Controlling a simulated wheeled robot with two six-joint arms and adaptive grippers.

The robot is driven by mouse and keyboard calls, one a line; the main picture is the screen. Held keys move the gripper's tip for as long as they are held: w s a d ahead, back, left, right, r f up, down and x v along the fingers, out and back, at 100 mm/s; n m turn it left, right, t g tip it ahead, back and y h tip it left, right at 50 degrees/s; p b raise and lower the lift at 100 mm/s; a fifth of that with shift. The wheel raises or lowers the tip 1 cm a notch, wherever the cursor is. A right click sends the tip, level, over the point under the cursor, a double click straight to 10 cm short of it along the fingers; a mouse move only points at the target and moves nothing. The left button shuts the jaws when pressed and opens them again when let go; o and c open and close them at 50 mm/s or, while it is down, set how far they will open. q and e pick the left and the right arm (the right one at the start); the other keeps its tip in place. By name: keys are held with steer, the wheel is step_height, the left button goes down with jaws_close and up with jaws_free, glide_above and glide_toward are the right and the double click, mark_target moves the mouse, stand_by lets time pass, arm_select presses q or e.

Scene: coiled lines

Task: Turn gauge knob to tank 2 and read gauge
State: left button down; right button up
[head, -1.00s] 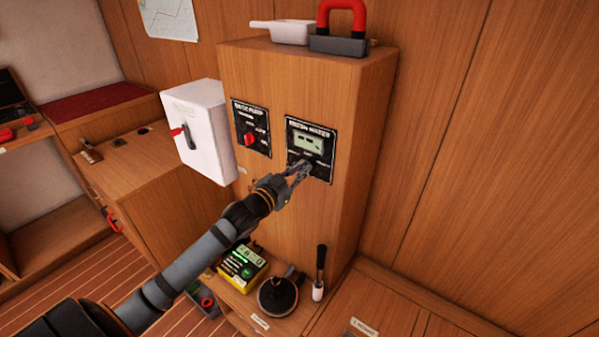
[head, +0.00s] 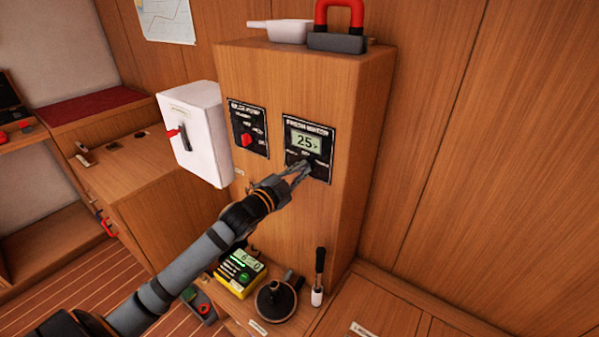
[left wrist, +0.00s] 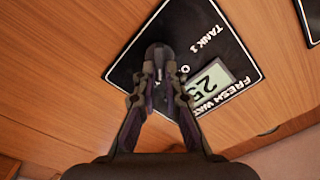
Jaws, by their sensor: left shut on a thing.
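The fresh water gauge panel (head: 325,147) is a black plate on the front of the wooden cabinet. Its display (head: 307,142) reads 25, with what looks like a percent sign. It also shows in the left wrist view (left wrist: 212,86), turned in the picture. The dark gauge knob (left wrist: 157,54) sits below the display, largely covered by my fingers in the head view. My left gripper (head: 302,169) is shut on the knob, as the left wrist view (left wrist: 160,76) also shows. A tank label (left wrist: 207,40) is visible there; its number is hard to read. My right gripper is out of view.
A second black panel with a red knob (head: 246,140) is to the left, beside a white switch box (head: 200,125) that juts out. A yellow meter (head: 240,272) and a dark round object (head: 276,301) stand on the ledge below.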

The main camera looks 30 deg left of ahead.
arm_select(q)
steer(key=shift+f, duration=0.1)
steer(key=c, duration=1.4)
jaws_free()
steer(key=shift+c, duration=0.2)
step_height(320, 180, up, 10)
steer(key=shift+r, duration=0.1)
